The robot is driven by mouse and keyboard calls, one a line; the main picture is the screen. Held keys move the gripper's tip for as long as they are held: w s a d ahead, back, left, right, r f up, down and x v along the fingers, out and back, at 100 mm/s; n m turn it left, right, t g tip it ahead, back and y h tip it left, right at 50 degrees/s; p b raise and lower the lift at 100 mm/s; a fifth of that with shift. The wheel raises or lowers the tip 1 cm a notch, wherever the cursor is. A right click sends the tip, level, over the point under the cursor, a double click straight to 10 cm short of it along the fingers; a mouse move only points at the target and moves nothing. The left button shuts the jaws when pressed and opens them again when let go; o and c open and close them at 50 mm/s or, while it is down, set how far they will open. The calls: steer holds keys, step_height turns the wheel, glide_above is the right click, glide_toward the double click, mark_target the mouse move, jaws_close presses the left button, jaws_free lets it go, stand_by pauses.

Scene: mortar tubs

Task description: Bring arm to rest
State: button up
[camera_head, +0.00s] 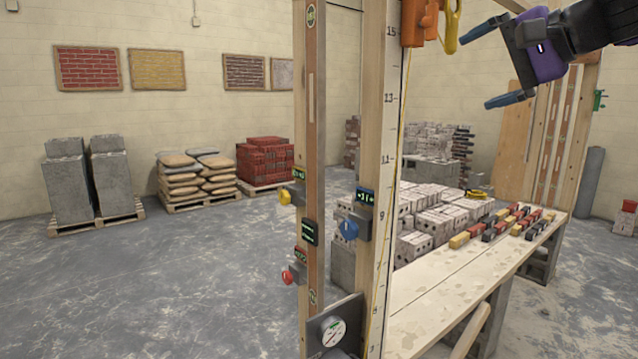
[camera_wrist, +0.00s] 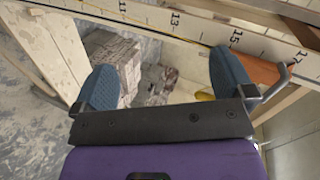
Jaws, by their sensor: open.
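My gripper (camera_head: 497,67) is at the upper right of the head view, held in the air to the right of the upright timber posts. Its two dark fingers are spread wide with nothing between them. In the wrist view the blue-grey fingertips (camera_wrist: 152,82) also stand apart and empty. The purple gripper body fills the bottom of that view. A measuring post (camera_head: 375,170) with printed numbers stands left of the gripper. An orange clamp-like thing (camera_head: 420,22) with a yellow part is fixed near its top, close to the gripper but apart from it.
A second post (camera_head: 312,150) carries yellow and red knobs. A blue knob (camera_head: 347,229) and a round dial (camera_head: 331,331) sit low on the posts. A wooden bench (camera_head: 440,285) with small coloured blocks is at right. Open floor (camera_head: 170,290) lies left.

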steer(key=s+d+f+n+g+h, duration=0.2)
steer(key=s+f+n+h, duration=0.1)
steer(key=s+f, duration=0.7)
steer(key=s+d+f+n+g+h, duration=0.2)
steer(key=s+f+n+g+h, duration=0.1)
steer(key=s+f, duration=0.7)
step_height(320, 180, down, 4)
steer(key=n+h, duration=0.1)
steer(key=h, duration=0.1)
steer(key=shift+s+g+h, duration=0.3)
